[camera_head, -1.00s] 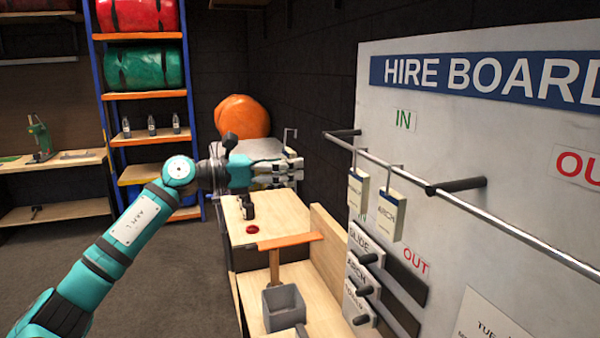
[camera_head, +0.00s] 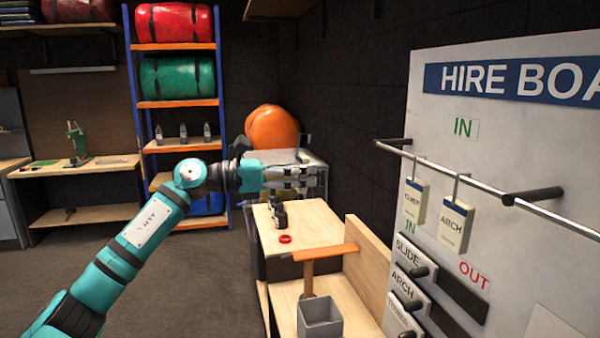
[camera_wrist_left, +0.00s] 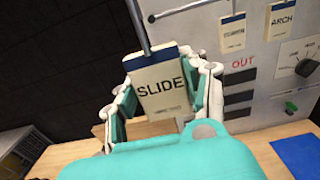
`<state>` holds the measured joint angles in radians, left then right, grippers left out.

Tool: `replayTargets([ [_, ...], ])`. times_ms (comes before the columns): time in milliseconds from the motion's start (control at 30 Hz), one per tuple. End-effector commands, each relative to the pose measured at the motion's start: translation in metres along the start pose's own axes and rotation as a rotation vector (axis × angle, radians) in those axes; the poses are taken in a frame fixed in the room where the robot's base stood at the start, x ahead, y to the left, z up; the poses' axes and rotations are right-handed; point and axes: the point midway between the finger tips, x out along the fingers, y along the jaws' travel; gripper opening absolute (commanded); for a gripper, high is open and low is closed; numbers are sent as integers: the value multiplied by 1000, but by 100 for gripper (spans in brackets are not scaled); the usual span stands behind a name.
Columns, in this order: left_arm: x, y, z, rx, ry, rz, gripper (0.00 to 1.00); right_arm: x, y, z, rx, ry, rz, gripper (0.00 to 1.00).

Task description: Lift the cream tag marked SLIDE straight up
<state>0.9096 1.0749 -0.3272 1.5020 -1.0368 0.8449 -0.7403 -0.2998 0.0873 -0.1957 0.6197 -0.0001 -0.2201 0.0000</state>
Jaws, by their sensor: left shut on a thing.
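The cream tag marked SLIDE (camera_wrist_left: 160,88) is between the fingers of my left gripper (camera_wrist_left: 163,92) in the left wrist view, slightly tilted, its wire hook rising from its dark top edge. My left gripper (camera_head: 306,178) is shut on it. In the head view the fingers mostly hide the tag, and the hook (camera_head: 304,145) stands up above them. Hook and gripper appear left of the rail's (camera_head: 455,176) near-left end there; the hook's upper end is cut off in the wrist view. My right gripper is not in view.
Cream tags TOWER (camera_head: 413,201) and ARCH (camera_head: 455,226) hang from the rail. The hire board (camera_head: 570,140) stands right, with SLIDE, ARCH and another labelled plate and knobs low down. A wooden bench (camera_head: 325,232) carries a red ring (camera_head: 285,239); a grey bin (camera_head: 320,318) sits below.

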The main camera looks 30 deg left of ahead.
Motion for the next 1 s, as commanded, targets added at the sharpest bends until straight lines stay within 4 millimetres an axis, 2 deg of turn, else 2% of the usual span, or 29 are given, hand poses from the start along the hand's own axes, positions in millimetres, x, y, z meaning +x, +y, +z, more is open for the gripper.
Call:
replayTargets([
  [167, 0, 0, 11, 0, -1, 0, 9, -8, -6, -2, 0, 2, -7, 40],
  [533, -3, 0, 8, 0, 0, 1, 9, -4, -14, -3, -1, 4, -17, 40],
  [1000, -50, 1, 6, 0, 1, 2, 9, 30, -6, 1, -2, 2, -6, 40],
])
